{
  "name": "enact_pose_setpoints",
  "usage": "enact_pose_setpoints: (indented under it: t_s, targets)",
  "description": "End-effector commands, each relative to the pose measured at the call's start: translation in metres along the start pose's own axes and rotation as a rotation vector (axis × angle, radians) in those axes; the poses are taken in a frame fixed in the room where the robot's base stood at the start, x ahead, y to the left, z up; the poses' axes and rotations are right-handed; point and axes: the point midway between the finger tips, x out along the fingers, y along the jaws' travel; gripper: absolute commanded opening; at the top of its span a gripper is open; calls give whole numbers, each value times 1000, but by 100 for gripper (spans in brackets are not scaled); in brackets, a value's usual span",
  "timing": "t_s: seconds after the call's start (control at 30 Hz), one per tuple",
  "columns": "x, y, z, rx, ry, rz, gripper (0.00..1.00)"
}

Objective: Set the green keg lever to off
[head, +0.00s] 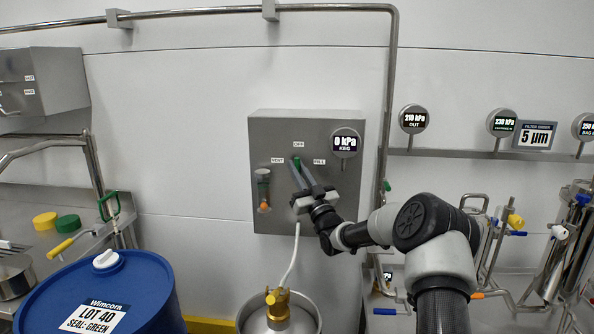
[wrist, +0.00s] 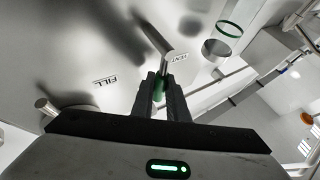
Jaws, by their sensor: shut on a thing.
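The grey control box (head: 262,134) on the wall carries the labels VENT, OFF and FILL. The green keg lever (head: 297,162) shows just below the OFF label (head: 299,144), between VENT on its left and FILL on its right. My gripper (head: 298,168) reaches up to it from below right, with its fingers closed on the lever. In the wrist view the green part (wrist: 160,86) sits between the fingertips, and a metal rod (wrist: 165,45) extends beyond them. FILL (wrist: 105,81) and VENT (wrist: 182,59) lie on either side there. The fingers partly hide the lever.
A round gauge (head: 346,142) on the box reads 0 kPa, KEG. A sight glass (head: 263,188) is left of the lever. A white hose (head: 291,258) runs down to a metal keg (head: 308,318). A blue drum (head: 150,290) stands lower left. Pipes and valves crowd the right.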

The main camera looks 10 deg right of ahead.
Motion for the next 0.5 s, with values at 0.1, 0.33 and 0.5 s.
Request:
enact_pose_setpoints:
  t_s: [0.1, 0.33, 0.5]
  targets:
    - [-1, 0, 1, 0, -3, 0, 15]
    - [0, 0, 1, -1, -2, 0, 22]
    - [-3, 0, 0, -1, -2, -1, 22]
